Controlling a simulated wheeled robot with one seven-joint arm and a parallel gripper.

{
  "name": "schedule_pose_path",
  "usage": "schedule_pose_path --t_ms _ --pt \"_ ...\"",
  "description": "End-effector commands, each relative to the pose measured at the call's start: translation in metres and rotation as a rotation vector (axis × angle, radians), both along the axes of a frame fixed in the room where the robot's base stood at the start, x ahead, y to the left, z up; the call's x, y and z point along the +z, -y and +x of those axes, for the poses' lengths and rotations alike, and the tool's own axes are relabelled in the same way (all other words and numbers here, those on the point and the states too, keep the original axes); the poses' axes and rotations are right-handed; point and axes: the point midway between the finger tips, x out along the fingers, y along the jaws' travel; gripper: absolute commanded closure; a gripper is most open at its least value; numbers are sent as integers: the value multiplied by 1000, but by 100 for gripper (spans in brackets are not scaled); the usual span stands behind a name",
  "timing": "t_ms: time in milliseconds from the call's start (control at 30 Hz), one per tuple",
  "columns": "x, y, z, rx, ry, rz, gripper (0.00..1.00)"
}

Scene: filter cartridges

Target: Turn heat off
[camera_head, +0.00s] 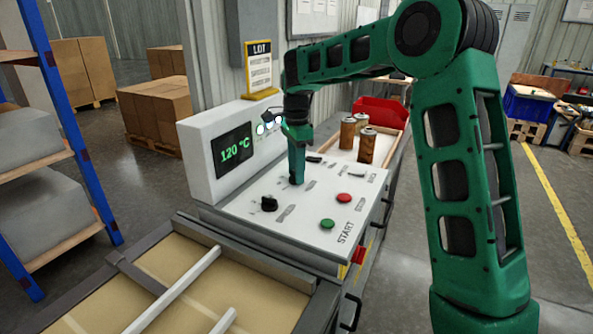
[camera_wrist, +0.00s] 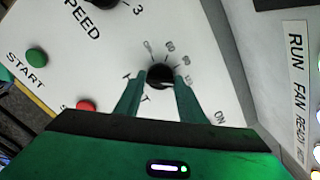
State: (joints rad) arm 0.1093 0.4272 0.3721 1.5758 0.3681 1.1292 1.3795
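The black heat knob (camera_wrist: 160,77) shows in the wrist view on the white panel, with temperature marks around its far side. Its label is partly covered by a finger. My gripper (camera_wrist: 160,84) has one green finger on each side of the knob, close against it, with no clear gap showing. In the head view my gripper (camera_head: 297,181) points straight down at the control panel (camera_head: 250,205) and hides the knob. The display (camera_head: 235,150) reads 120 °C.
Another black knob (camera_head: 269,203), a green start button (camera_head: 327,224) and a red button (camera_head: 344,198) sit nearer the panel's front. Brown cartridges (camera_head: 367,147) stand in a tray behind, beside a red bin (camera_head: 380,110). The upright display housing (camera_head: 200,170) borders the panel's left.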

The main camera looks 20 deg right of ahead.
Motion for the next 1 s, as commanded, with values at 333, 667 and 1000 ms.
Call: schedule_pose_path --t_ms 333,667,1000 --pt "1 2 2 20 6 0 87" --pt "2 1 3 207 9 0 87" --pt "2 0 3 527 10 0 87"
